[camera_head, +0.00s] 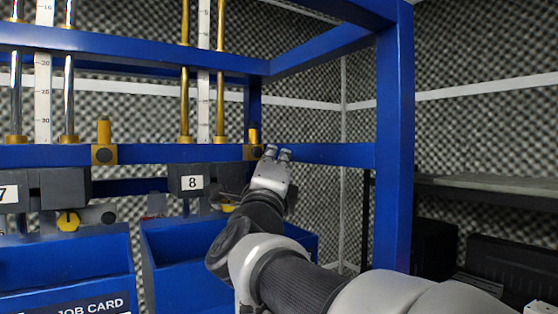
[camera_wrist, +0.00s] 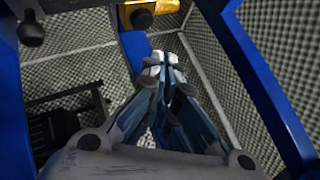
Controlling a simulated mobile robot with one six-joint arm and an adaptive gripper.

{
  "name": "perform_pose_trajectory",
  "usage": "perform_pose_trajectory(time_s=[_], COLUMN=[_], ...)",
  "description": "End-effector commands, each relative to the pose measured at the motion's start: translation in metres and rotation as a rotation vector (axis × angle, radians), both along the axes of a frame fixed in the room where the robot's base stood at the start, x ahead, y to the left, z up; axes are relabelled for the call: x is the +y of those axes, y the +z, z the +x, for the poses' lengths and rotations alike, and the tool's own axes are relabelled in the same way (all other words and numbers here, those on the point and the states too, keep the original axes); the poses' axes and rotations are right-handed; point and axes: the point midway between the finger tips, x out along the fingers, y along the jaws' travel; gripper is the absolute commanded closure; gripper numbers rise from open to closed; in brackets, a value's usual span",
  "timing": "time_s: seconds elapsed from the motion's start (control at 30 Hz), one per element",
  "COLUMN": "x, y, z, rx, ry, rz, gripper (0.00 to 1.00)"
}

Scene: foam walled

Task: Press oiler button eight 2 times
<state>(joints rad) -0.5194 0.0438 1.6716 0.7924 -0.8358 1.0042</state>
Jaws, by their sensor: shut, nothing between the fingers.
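The station marked with the number 8 label (camera_head: 192,183) is on the blue frame. To its right, a brass block with a dark round button (camera_head: 253,153) sits on the blue crossbar. In the wrist view the brass block and its dark button (camera_wrist: 142,19) show at the top. My gripper (camera_head: 278,152) is shut and empty, its fingertips just right of this block. In the wrist view my fingertips (camera_wrist: 160,64) lie below the button in the picture, with a visible gap. Whether they touch the crossbar cannot be told.
A similar brass block (camera_head: 104,155) sits further left, near the number 7 label (camera_head: 4,194). Blue bins (camera_head: 180,262) hang below the labels. A blue upright post (camera_head: 393,150) stands right of my arm, with a dark shelf (camera_head: 490,190) beyond it.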

Motion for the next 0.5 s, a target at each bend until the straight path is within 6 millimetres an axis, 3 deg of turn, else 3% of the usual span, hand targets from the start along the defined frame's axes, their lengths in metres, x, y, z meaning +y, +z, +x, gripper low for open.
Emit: perform_pose_trajectory(time_s=[0.23, 0.5], x=[-0.013, -0.015], y=[-0.001, 0.000], z=[-0.019, -0.021], rx=[-0.001, 0.000], ry=[0.000, 0.000], rz=[0.000, -0.001], gripper=[1.00, 1.00])
